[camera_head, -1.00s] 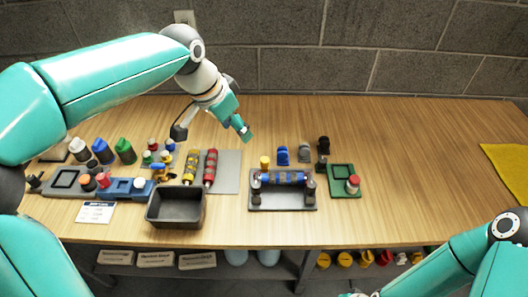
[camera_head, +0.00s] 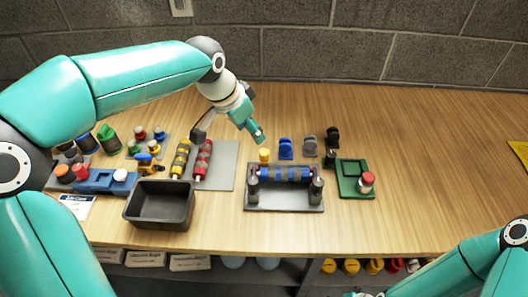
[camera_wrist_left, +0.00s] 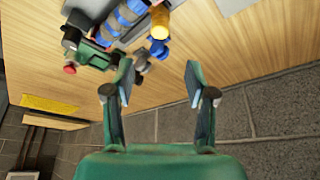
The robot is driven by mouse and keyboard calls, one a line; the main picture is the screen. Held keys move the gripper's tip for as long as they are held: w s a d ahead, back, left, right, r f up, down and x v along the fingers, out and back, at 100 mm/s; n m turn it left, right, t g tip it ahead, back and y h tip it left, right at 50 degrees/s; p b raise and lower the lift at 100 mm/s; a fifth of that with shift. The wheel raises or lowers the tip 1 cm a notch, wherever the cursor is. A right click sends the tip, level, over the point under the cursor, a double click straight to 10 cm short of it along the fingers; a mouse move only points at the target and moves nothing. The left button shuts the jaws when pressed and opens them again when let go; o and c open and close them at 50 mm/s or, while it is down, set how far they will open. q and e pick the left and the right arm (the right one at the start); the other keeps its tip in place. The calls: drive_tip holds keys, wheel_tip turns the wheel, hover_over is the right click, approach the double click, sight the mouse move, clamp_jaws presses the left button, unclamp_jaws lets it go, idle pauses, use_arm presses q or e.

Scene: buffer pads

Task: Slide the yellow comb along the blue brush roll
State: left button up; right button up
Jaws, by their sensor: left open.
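The yellow comb (camera_head: 264,156) stands upright just behind the left end of the blue brush roll. It also shows at the top of the left wrist view (camera_wrist_left: 159,20). The blue brush roll (camera_head: 285,173) lies level between the posts of a grey stand (camera_head: 285,202). The roll shows in part in the left wrist view (camera_wrist_left: 118,22). My left gripper (camera_head: 260,138) hangs above and behind the yellow comb, apart from it. Its two fingers (camera_wrist_left: 157,84) are spread with nothing between them. My right arm enters at the lower right; its gripper is out of frame.
Blue (camera_head: 286,148), grey (camera_head: 309,146) and black (camera_head: 332,138) combs stand right of the yellow one. A green tray (camera_head: 350,188) sits right of the stand. Red (camera_head: 203,160) and yellow (camera_head: 180,160) rolls and a dark bin (camera_head: 160,208) lie left.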

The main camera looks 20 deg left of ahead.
sight(264, 151)
use_arm(q)
drive_tip(key=x, duration=1.3)
drive_tip(key=shift+c, duration=0.4)
clamp_jaws()
